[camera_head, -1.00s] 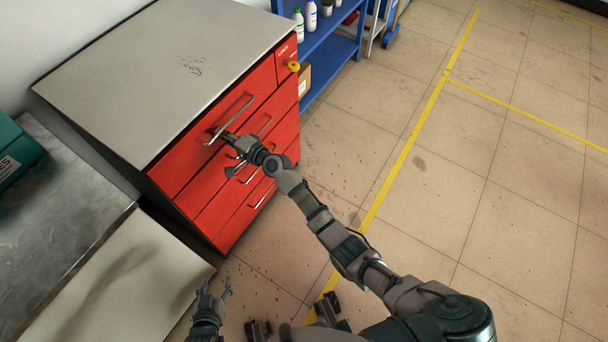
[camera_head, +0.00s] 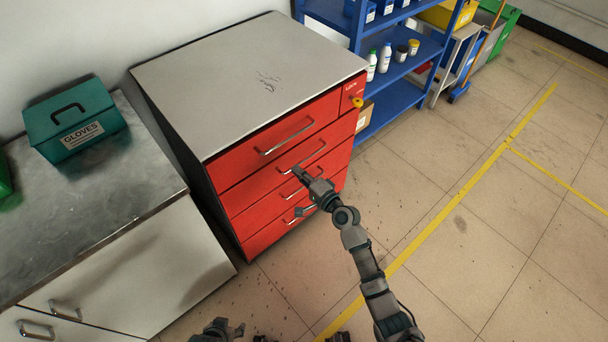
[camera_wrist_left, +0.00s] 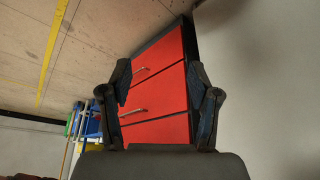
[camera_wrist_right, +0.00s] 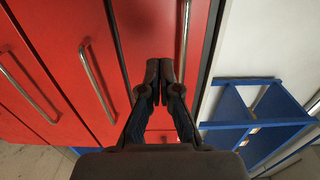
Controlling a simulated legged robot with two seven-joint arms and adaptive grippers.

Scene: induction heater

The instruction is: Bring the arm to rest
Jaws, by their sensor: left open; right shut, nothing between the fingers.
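My right arm reaches up from the bottom in the head view to the red drawer cabinet (camera_head: 262,160). My right gripper (camera_head: 297,171) is shut and empty in front of the drawer fronts, near the second handle. In the right wrist view its fingertips (camera_wrist_right: 166,65) are together, beside a drawer handle (camera_wrist_right: 184,40); I cannot tell whether they touch it. The drawers look shut. My left gripper (camera_head: 226,328) is low at the bottom edge of the head view. In the left wrist view its fingers (camera_wrist_left: 164,80) are spread apart, with nothing between them and the cabinet beyond.
A metal-topped bench (camera_head: 40,230) with a green gloves box (camera_head: 75,122) stands at the left. A blue shelf (camera_head: 395,98) with bottles stands behind the cabinet. The tiled floor (camera_head: 450,240) to the right, with yellow lines, is clear.

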